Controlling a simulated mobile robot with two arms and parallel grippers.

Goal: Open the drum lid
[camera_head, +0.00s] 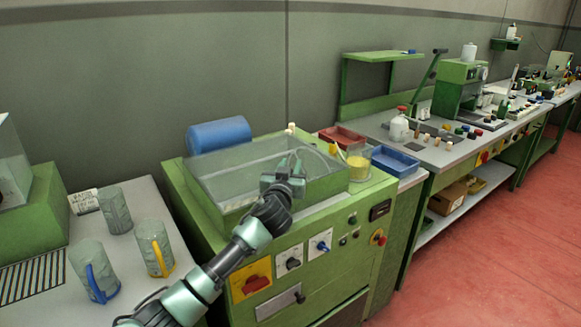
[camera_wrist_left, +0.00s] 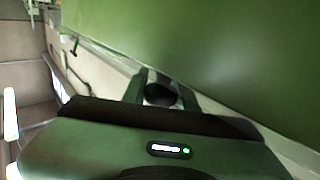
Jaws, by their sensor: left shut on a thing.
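The drum lid (camera_head: 225,168) is a clear, see-through cover on top of the green machine (camera_head: 325,262), and it looks down. My left gripper (camera_head: 291,162) is at the front part of the lid, right of its middle. It is shut on a part of the lid. The arm and fingers hide most of the gripped part in the head view. In the left wrist view my gripper's fingers (camera_wrist_left: 162,88) have a dark rounded shape between them, against a green surface. My right gripper is not in view.
A blue cylinder (camera_head: 219,135) lies behind the lid. A cup with yellow contents (camera_head: 358,162) and a blue tray (camera_head: 395,161) stand to the right. Several clear mugs, one with a yellow handle (camera_head: 155,248), stand on the left table. The red floor at right is clear.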

